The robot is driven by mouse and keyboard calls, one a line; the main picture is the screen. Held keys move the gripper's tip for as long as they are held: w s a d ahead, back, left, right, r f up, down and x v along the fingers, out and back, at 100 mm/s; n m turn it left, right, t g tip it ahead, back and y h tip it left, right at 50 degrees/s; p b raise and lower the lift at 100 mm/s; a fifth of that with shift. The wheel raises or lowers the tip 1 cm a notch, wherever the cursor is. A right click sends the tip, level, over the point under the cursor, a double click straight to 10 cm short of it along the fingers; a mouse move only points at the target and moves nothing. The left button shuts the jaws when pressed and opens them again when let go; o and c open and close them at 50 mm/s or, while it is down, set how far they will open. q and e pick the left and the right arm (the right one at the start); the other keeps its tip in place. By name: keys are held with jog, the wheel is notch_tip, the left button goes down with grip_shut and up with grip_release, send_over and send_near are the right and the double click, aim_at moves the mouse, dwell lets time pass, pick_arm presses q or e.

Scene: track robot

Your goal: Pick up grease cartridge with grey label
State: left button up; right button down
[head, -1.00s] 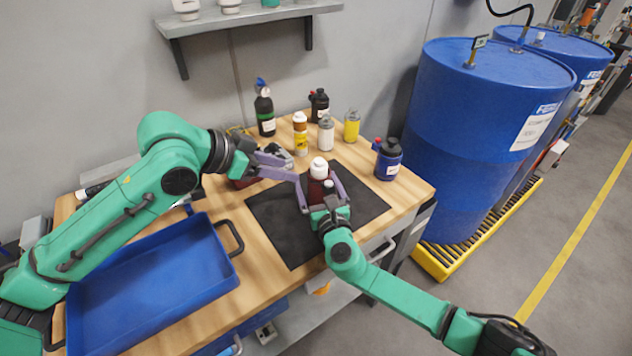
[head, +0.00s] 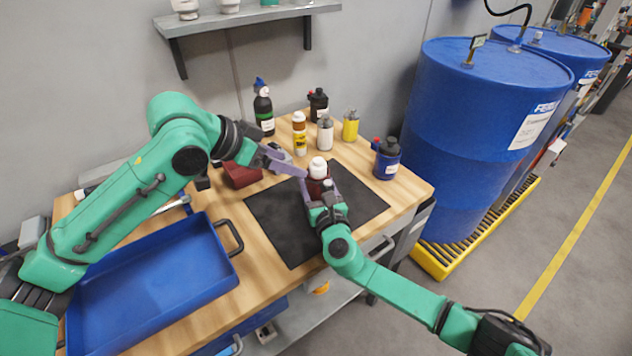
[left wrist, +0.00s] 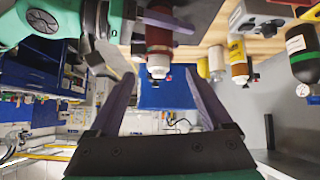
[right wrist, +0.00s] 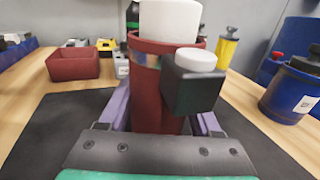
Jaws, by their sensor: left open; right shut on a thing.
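A dark red cartridge-like container (head: 316,188) with a white cap stands upright over the black mat, partly hidden by my grippers. My right gripper (head: 319,194) is shut around its body; the right wrist view shows the red body (right wrist: 152,95) between the purple fingers. No grey label can be made out on it. My left gripper (head: 297,170) is open and empty, its fingers just left of the container's upper part. In the left wrist view the container (left wrist: 159,38) hangs inverted, beyond the gap between the left fingertips (left wrist: 158,78).
The black mat (head: 280,225) lies on the wooden bench. Behind stand a green-banded bottle (head: 264,112), a yellow-labelled bottle (head: 300,140), a grey-white can (head: 325,136) and a yellow can (head: 350,127). A blue container (head: 387,162) is right, a red bin (head: 240,176) and blue tray (head: 150,285) left.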

aim_at(317, 161)
pick_arm(q)
jog(key=d+r+n+g+y, duration=0.1)
jog(key=d+r+n+y, duration=0.45)
jog(key=r, duration=0.25)
jog(key=shift+m+g, duration=0.25)
jog(key=shift+g, duration=0.05)
jog(key=x, duration=0.7)
jog(key=a+x, duration=0.1)
jog(key=x, duration=0.3)
jog(key=shift+w+f, duration=0.1)
jog(key=shift+f, duration=0.15)
grip_shut()
